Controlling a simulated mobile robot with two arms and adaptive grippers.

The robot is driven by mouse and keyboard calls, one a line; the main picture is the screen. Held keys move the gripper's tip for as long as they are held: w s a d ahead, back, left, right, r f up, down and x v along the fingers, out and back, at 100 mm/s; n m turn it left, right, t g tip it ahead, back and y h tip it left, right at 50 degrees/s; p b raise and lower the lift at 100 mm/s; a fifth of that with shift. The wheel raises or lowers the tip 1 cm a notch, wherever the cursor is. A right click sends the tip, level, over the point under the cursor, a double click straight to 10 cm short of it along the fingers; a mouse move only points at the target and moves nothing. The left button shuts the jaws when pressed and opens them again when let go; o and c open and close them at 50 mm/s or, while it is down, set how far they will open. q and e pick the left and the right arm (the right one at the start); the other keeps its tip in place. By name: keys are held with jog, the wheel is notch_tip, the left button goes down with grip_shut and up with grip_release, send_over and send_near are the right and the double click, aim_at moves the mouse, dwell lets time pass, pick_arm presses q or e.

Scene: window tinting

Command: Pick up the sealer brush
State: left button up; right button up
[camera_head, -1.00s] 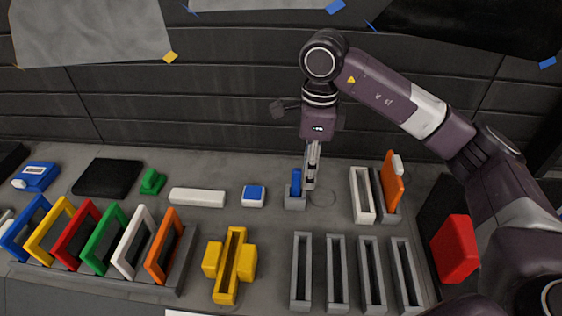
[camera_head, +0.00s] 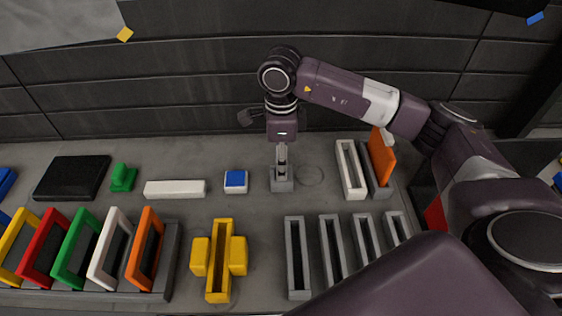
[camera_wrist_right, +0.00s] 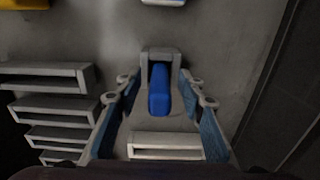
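The sealer brush is most likely the blue-handled piece (camera_wrist_right: 159,90) standing in a small grey holder (camera_wrist_right: 160,54) in the right wrist view. In the head view the grey holder (camera_head: 282,186) stands near the middle of the bench, and the blue handle is hidden behind my gripper. My right gripper (camera_head: 281,168) points down directly above the holder. In the right wrist view its two fingers (camera_wrist_right: 160,100) are spread on either side of the blue handle, with gaps at both sides. My left gripper is not in view.
A blue-and-white block (camera_head: 236,182) and a white bar (camera_head: 175,189) lie left of the holder. A white slotted frame (camera_head: 350,170) and an orange piece (camera_head: 380,157) stand to its right. Grey slots (camera_head: 297,258) and a yellow holder (camera_head: 219,262) are in front.

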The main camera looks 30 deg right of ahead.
jog(key=shift+f, duration=0.45)
jog(key=shift+c, duration=0.3)
grip_shut()
jog(key=shift+r, duration=0.1)
